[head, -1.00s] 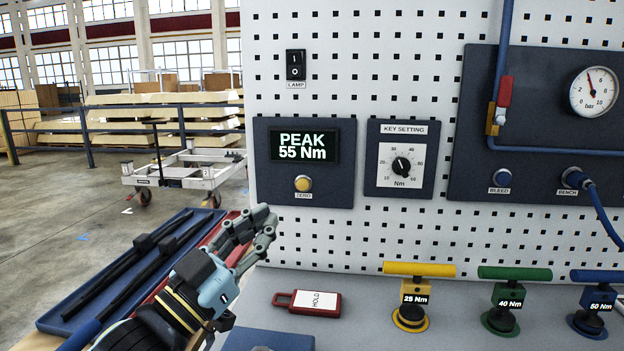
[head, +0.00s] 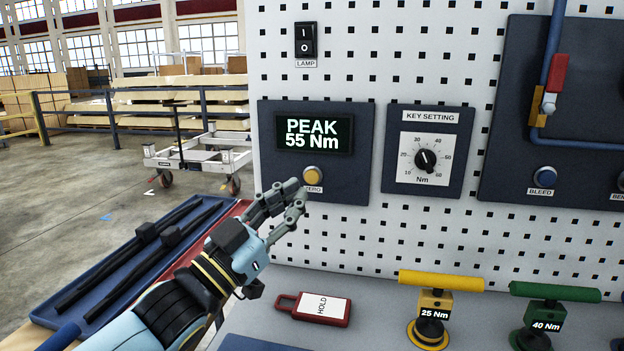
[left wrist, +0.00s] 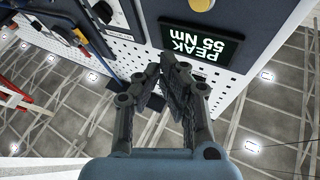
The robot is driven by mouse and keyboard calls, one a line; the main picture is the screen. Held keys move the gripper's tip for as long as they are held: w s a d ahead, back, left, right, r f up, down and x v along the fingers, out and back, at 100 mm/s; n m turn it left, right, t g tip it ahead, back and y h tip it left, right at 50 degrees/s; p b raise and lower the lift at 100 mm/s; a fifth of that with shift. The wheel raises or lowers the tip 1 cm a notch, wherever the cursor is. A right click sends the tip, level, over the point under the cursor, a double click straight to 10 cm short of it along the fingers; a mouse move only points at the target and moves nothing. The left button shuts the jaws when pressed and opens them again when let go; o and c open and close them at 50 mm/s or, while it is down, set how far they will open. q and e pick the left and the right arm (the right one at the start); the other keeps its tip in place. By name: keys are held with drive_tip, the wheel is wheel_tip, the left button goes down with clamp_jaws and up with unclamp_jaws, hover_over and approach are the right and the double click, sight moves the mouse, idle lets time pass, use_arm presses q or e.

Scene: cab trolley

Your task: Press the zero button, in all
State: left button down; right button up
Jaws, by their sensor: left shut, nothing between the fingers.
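The zero button (head: 313,174) is a round yellow button on a dark blue panel (head: 362,180) fixed to the white pegboard. Its label below is partly covered by my fingers in the head view. The display (head: 313,134) above it reads PEAK 55 Nm. My left gripper (head: 297,192) is shut and empty, with its fingertips just below and left of the button in the head view; I cannot tell whether they touch the panel. In the left wrist view the fingers (left wrist: 172,68) are together, and the yellow button (left wrist: 200,4) shows at the top edge, apart from them. My right gripper is not in view.
A lamp switch (head: 305,40) is above the display. A key setting dial (head: 428,160) is to the right. A red HOLD tag (head: 318,308) and yellow (head: 434,305) and green (head: 545,315) handled tools are on the bench below. A blue tray (head: 75,300) lies at left.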

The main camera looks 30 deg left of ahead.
sight(312, 177)
use_arm(q)
drive_tip(key=w+a+b, duration=0.1)
drive_tip(key=w+a, duration=0.1)
drive_tip(key=w, duration=0.5)
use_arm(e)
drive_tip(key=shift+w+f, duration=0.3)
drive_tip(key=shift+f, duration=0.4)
use_arm(q)
drive_tip(key=shift+w, duration=0.1)
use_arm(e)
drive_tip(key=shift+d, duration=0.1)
use_arm(q)
drive_tip(key=shift+w, duration=0.1)
idle(0.5)
drive_tip(key=shift+w, duration=0.3)
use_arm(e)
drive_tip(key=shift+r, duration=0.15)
use_arm(q)
drive_tip(key=shift+w+a, duration=0.2)
drive_tip(key=shift+w, duration=0.3)
idle(0.5)
drive_tip(key=shift+s, duration=0.1)
drive_tip(key=shift+s+d+p, duration=0.25)
drive_tip(key=shift+s+p, duration=0.15)
drive_tip(key=shift+s, duration=0.4)
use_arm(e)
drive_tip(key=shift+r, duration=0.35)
